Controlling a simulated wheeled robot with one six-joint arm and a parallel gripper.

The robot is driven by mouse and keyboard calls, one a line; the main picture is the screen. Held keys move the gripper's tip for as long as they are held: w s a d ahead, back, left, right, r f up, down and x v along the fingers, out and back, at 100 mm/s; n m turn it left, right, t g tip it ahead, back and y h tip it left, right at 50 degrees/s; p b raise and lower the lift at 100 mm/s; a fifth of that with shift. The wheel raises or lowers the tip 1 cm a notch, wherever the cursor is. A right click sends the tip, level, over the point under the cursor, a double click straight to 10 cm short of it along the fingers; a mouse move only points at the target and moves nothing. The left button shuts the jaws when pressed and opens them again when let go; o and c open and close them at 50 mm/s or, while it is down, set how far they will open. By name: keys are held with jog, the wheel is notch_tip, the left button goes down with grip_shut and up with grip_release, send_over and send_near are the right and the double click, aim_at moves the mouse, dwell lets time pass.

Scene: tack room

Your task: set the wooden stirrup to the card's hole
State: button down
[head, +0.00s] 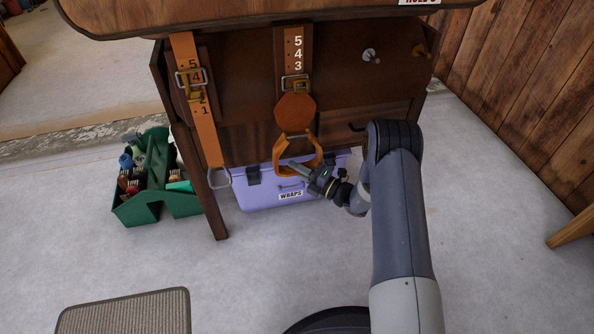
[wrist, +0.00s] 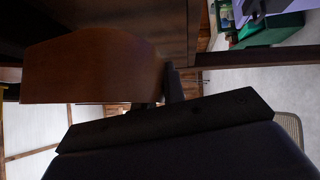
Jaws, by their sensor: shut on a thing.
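The wooden stirrup (head: 314,153), orange-brown, hangs from the middle strap (head: 288,50) beneath an octagonal brown piece (head: 295,108). The numbers 5, 4 and 3 show on this strap above its buckle (head: 295,84), which sits just below the 3. The strap below the buckle is mostly hidden. My gripper (head: 291,167) reaches in from the right and is shut on the stirrup's lower part. In the wrist view a large brown surface, probably the stirrup (wrist: 95,70), fills the left beside my dark fingers. A card (head: 420,1) at the top edge is cut off; its word looks like HOLE, its number unclear.
A purple WRAPS box (head: 255,194) stands behind my gripper. A green caddy (head: 145,208) is left of the rack leg (head: 213,205). The front floor is mostly clear.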

notch_tip(320, 180, up, 11)
jog(key=p, duration=0.5)
jog(key=shift+f, duration=0.15)
jog(key=shift+w, duration=0.1)
jog(key=c, duration=1.8)
grip_release()
jog(key=o, duration=0.3)
jog(key=shift+f, duration=0.1)
jog(key=p+v, duration=0.2)
jog(key=v, duration=0.9)
jog(key=shift+a, duration=0.15)
